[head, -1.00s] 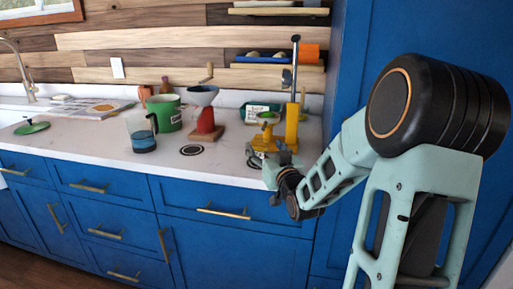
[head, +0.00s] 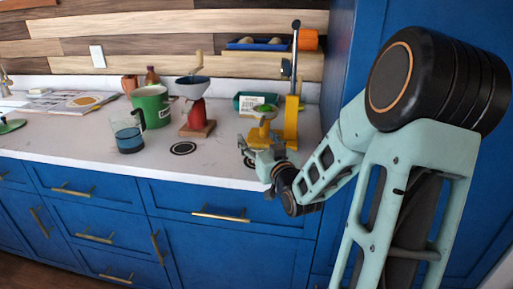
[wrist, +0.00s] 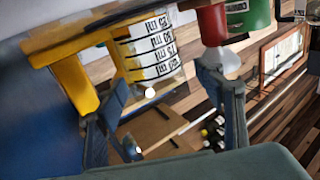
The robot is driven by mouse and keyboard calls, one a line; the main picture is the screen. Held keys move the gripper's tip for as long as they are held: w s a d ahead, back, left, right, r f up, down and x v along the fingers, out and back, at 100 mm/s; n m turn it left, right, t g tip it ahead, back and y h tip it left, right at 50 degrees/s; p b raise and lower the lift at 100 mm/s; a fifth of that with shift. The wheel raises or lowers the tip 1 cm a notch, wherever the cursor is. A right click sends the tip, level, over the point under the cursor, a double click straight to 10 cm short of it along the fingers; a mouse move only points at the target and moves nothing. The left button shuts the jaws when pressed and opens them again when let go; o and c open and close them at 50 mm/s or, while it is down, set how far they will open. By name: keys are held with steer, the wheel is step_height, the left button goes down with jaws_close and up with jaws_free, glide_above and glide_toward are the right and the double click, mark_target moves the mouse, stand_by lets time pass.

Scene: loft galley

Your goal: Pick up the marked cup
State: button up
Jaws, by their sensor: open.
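The marked cup (wrist: 150,50) is clear, with white bands and black ml marks; it looks upside down in the wrist view. It stands at the yellow press (wrist: 75,80), whose upright and base also show in the head view (head: 291,115). In the head view I cannot clearly make the cup out from the press. My gripper (wrist: 160,90) is open, its fingers apart on either side of the picture, with the cup ahead between them and no visible contact. In the head view, my gripper (head: 258,154) is at the counter's front edge, just before the press.
A red grinder (head: 196,115), a green mug (head: 151,108) and a clear jug with blue contents (head: 128,138) stand left of the press. A teal box (head: 248,103) is behind it. A tall blue cabinet (head: 343,60) borders the right. Counter near the black ring mark (head: 183,148) is clear.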

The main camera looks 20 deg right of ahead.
steer(key=c, duration=1.3)
steer(key=shift+r, duration=0.1)
